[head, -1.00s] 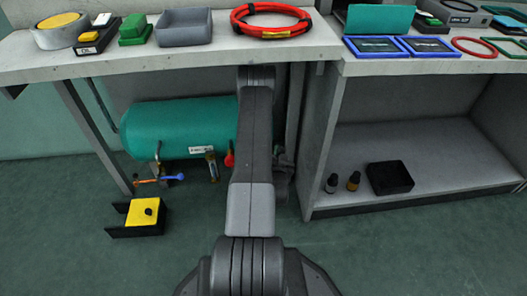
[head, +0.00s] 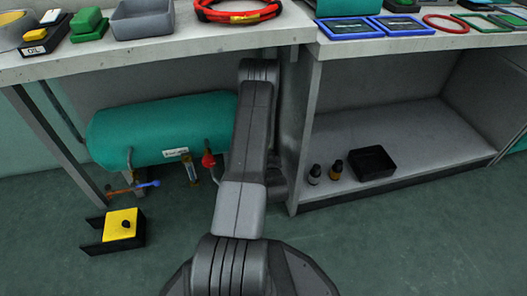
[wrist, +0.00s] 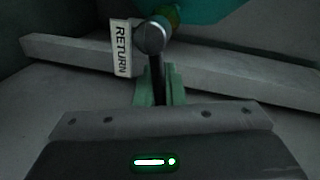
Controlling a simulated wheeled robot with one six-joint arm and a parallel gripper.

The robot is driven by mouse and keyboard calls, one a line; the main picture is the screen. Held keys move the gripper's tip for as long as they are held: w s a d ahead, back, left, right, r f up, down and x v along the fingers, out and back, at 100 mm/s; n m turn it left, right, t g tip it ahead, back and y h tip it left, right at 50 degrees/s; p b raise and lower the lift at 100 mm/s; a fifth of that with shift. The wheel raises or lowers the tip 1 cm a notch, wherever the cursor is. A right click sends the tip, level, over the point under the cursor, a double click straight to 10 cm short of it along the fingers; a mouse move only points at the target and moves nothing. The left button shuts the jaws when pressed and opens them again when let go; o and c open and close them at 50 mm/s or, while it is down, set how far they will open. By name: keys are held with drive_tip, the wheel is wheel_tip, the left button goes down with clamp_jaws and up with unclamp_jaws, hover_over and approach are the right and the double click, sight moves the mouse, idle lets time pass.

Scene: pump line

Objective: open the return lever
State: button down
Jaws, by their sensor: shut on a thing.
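The return lever (wrist: 157,78) shows in the wrist view as a narrow dark bar running down from a round grey pivot. A white tag (wrist: 121,48) reading RETURN hangs beside the pivot on the left. My gripper (wrist: 159,92) has its greenish finger pads on either side of the bar and is shut on it. The lever's lower end is hidden between the pads and behind the gripper body. A teal tank (head: 155,130) lies under the left bench in the head view. There, my arm hides the gripper and the return lever.
An orange handle (head: 124,191), a blue handle (head: 148,184) and a red handle (head: 208,160) sit below the tank. A yellow block in a black holder (head: 121,224) stands on the floor. Bottles and a black tray (head: 373,163) occupy the right shelf. The front floor is clear.

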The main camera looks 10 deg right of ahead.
drive_tip(key=shift+f+m+y, duration=0.3)
drive_tip(key=shift+f+m, duration=0.2)
drive_tip(key=shift+m, duration=0.4)
drive_tip(key=c, duration=1.5)
unclamp_jaws()
